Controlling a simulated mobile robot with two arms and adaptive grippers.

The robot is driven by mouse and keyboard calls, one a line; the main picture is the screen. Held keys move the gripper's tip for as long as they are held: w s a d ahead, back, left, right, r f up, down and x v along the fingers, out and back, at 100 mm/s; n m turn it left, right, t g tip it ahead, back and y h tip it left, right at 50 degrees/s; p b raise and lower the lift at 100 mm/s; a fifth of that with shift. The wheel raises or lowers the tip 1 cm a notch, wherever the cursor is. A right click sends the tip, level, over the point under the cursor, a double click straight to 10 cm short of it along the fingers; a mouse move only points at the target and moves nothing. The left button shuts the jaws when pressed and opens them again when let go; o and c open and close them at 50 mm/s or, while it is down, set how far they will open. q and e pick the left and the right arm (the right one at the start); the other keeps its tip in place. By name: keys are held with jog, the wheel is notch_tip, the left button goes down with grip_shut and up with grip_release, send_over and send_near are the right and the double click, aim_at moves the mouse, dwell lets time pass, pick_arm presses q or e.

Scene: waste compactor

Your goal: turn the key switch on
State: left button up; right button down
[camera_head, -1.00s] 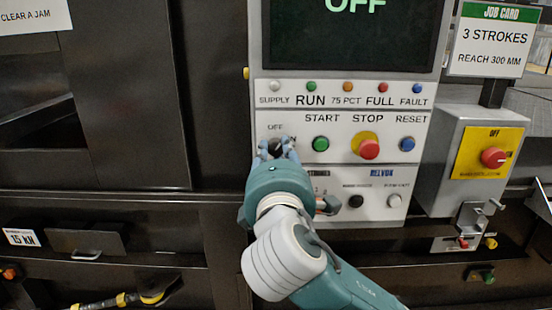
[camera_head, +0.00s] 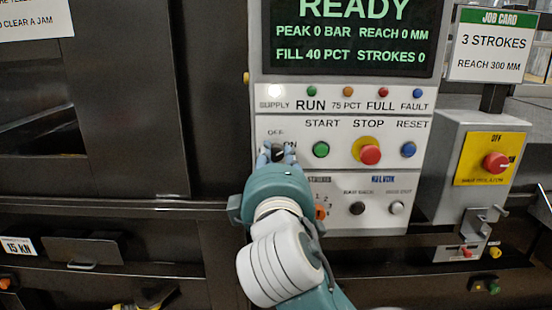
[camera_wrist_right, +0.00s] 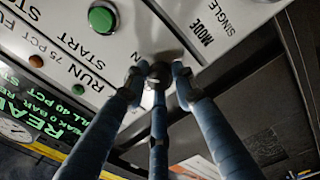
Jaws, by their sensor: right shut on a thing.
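The key switch (camera_head: 278,150) is a small dark knob at the left of the white control panel, below an "OFF" label and beside a partly covered "ON". My right gripper (camera_head: 277,156) is at it, with its blue fingers closed around the knob. In the right wrist view the fingers (camera_wrist_right: 158,78) meet on the key switch (camera_wrist_right: 159,70), which they largely hide. The display (camera_head: 350,35) reads "READY", "PEAK 0 BAR", "REACH 0 MM", "FILL 40 PCT", "STROKES 0". The supply lamp (camera_head: 275,90) glows white. My left gripper is not in view.
To the right on the panel are a green start button (camera_head: 320,149), a red stop button (camera_head: 370,154) on yellow and a blue reset button (camera_head: 408,149). A grey isolator box (camera_head: 475,165) with a red knob stands further right. A mode selector sits below, partly behind my wrist.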

jog(key=shift+f, duration=0.1)
jog(key=c, duration=1.4)
grip_release()
jog(key=s, duration=1.2)
jog(key=shift+f, duration=0.15)
jog(key=shift+d, duration=0.1)
